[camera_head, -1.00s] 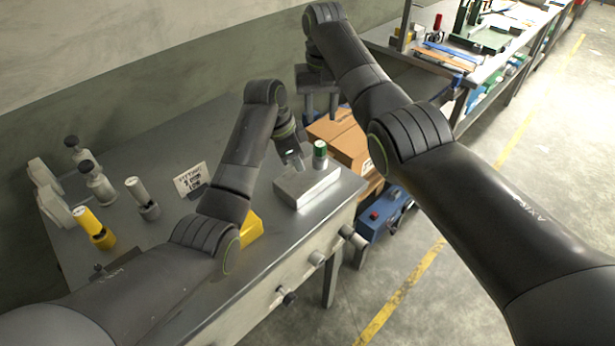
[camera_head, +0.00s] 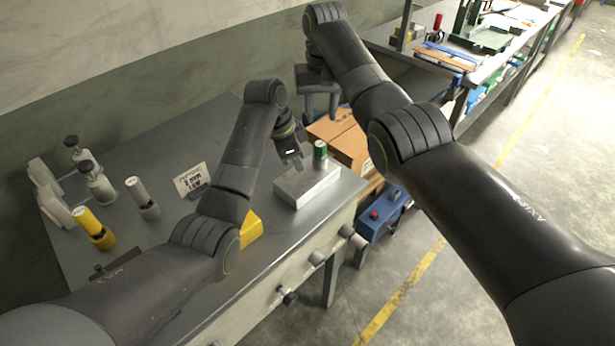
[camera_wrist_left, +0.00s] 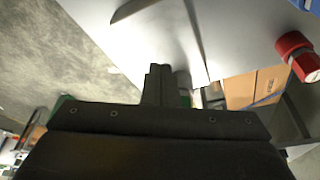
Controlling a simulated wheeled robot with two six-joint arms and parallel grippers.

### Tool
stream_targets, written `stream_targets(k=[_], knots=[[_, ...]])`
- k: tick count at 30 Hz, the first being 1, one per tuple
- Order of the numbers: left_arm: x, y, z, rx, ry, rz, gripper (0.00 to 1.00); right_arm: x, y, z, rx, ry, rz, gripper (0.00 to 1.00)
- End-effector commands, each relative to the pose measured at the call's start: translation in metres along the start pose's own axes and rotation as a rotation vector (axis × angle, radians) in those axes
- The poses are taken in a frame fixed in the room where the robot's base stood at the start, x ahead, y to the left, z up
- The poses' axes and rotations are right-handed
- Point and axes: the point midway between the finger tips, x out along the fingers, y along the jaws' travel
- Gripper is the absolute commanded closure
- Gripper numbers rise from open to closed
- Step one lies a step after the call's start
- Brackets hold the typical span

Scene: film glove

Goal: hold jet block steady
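The jet block, a pale grey rectangular block (camera_head: 307,184), lies on the metal workbench near its right end. A small green cylinder with a light top (camera_head: 320,155) stands at its back edge; green also shows just behind the fingers in the left wrist view (camera_wrist_left: 184,80). My left gripper (camera_head: 291,160) is just above the block's back left part, left of the cylinder. Its fingers look together in the left wrist view, with nothing visible between them. Contact with the block cannot be made out. My right gripper (camera_head: 320,108) hangs behind the bench, fingers apart and empty.
A small sign (camera_head: 191,180), grey cylinders (camera_head: 142,197) and a yellow cylinder (camera_head: 94,228) stand at the bench's left. A yellow object (camera_head: 250,228) is partly behind my left arm. Cardboard boxes (camera_head: 345,142) and a blue case (camera_head: 384,213) are right of the bench.

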Motion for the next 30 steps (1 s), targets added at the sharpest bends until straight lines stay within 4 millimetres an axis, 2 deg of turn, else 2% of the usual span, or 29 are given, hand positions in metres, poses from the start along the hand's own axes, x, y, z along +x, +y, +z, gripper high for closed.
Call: stream_targets(k=[30], knots=[[0.019,0.0,0.006,0.0,0.0,0.0,1.0,0.0,0.0,0.0,0.0,0.0,0.0,0.64]])
